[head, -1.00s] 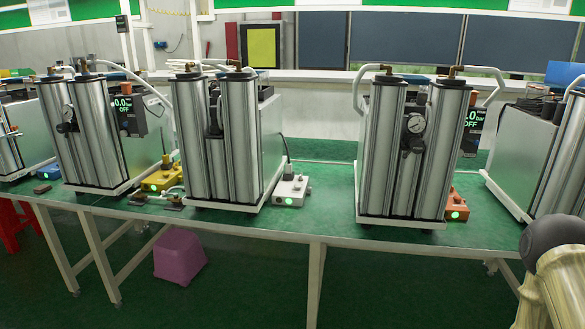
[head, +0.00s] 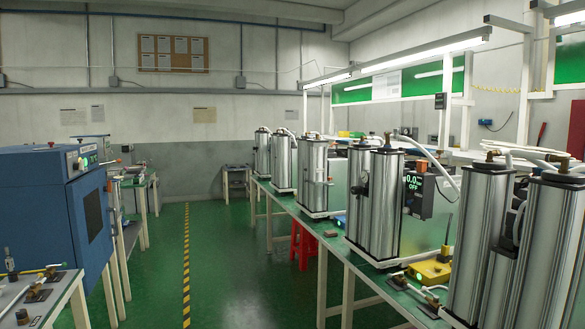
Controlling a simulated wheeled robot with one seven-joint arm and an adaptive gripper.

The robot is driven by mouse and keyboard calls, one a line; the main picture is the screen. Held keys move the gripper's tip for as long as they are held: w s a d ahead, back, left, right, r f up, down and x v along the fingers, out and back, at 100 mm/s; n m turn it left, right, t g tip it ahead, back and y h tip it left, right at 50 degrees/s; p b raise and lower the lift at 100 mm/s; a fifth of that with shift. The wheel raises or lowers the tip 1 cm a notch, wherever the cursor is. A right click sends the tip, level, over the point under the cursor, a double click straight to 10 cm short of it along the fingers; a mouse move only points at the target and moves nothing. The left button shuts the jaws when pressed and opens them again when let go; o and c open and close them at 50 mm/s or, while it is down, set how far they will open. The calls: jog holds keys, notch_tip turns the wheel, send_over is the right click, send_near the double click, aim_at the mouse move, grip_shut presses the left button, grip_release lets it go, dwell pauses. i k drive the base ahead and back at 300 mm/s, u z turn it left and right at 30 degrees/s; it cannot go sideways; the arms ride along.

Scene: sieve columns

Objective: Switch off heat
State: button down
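No control marked as heat can be made out. A blue cabinet with a door window (head: 92,215) stands at the left. Its upper front panel (head: 88,160) has a small green light and a knob, too small to read. Several silver twin-column units stand along the bench at the right; the nearest (head: 490,245) is cut off by the frame. The unit behind it (head: 374,205) carries a display (head: 419,190) reading 0.0 and OFF. A yellow box (head: 430,271) sits by its foot. My gripper is not in view.
A green floor aisle (head: 222,270) with a yellow-black stripe (head: 186,265) runs clear between the two sides. A red stool (head: 303,245) stands under the right bench. A low table (head: 35,300) with fittings is at the near left.

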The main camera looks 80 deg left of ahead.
aim_at(82, 165)
jog(key=u, duration=3.65)
jog(key=i, duration=2.6)
jog(key=u, duration=0.7)
